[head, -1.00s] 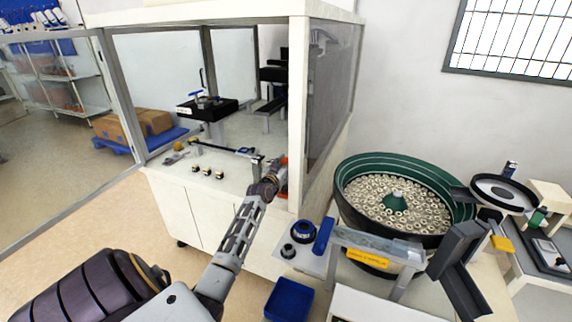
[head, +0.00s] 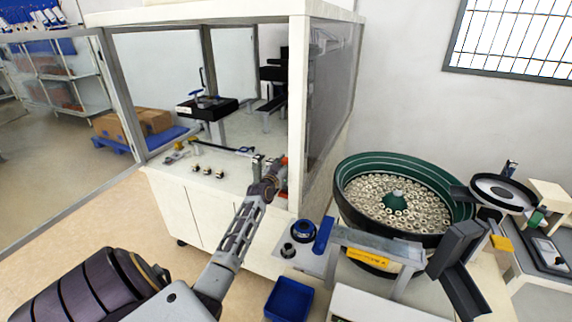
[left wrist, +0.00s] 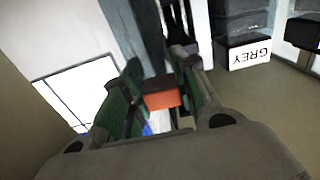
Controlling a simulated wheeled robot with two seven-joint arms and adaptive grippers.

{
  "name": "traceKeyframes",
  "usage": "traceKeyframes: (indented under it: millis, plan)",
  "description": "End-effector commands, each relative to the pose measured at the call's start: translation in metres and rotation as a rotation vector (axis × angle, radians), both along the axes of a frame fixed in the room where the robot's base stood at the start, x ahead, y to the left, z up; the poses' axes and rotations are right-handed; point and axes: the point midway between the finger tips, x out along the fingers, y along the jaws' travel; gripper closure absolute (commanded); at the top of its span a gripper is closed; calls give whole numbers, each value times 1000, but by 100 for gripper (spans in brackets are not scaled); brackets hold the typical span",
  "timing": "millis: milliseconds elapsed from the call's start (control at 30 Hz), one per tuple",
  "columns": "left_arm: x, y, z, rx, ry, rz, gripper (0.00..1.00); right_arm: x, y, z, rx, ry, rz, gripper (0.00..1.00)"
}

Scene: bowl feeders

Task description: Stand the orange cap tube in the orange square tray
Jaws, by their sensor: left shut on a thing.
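My left gripper (head: 272,178) reaches into the glass-walled cabinet, low beside its front corner post. In the left wrist view the green-padded fingers (left wrist: 160,104) are closed on an orange piece (left wrist: 161,99), which looks like the orange cap of the tube. The rest of the tube cannot be made out. In the head view a bit of orange (head: 285,163) shows between the gripper and the post. I cannot tell whether it is the orange square tray or the cap, as gripper and post hide most of it. My right gripper is not in view.
The corner post (head: 298,120) stands close to my left gripper. Three small parts (head: 207,171) and a rail (head: 228,149) are on the cabinet deck. A box labelled GREY (left wrist: 245,50) shows in the wrist view. A bowl feeder (head: 400,200) and blue bin (head: 289,300) stand right.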

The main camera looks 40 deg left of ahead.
Motion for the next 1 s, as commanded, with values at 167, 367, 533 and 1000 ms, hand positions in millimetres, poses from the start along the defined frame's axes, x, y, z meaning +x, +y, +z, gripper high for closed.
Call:
traceKeyframes:
  millis: [167, 367, 533, 1000]
  plan:
    - [0, 0, -2, 0, 0, 0, 100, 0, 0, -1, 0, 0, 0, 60]
    - [0, 0, -5, 0, 0, 0, 100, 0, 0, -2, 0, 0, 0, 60]
    - [0, 0, -7, 0, 0, 0, 100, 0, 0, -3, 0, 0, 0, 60]
    - [0, 0, -10, 1, -1, 0, 100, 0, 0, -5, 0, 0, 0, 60]
